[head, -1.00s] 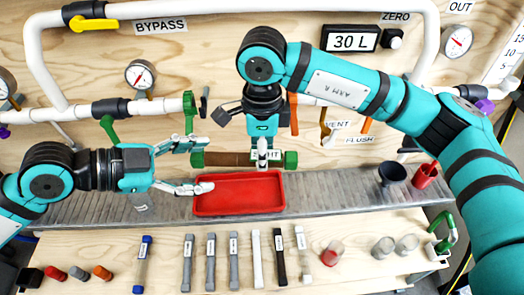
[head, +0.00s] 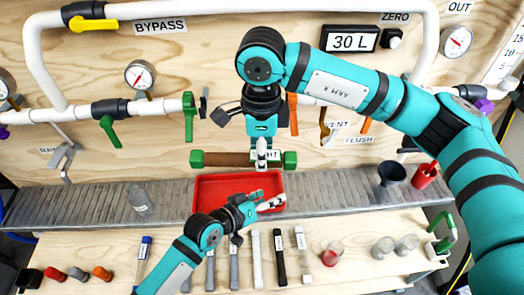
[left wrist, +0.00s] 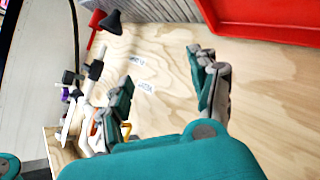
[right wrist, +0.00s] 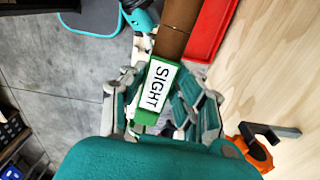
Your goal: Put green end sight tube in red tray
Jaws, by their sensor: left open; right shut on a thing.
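The sight tube (head: 225,159) is a brown tube with green ends, lying level against the panel just above the back of the red tray (head: 203,197). My right gripper (head: 262,150) is shut on its right part, by the SIGHT label. In the right wrist view the green end and label of the tube (right wrist: 155,88) sit between the fingers. My left gripper (head: 268,203) is open and empty, over the tray's front right part and hiding some of it. In the left wrist view its fingers (left wrist: 163,90) are spread apart, with the red tray (left wrist: 270,18) at top right.
The tray rests on a grey metal shelf (head: 330,192). A clear jar (head: 138,197) stands left of it; a dark funnel (head: 391,173) and red cup (head: 425,176) stand right. Labelled sticks and small parts lie on the front wooden bench (head: 90,250). Pipes and valves line the panel.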

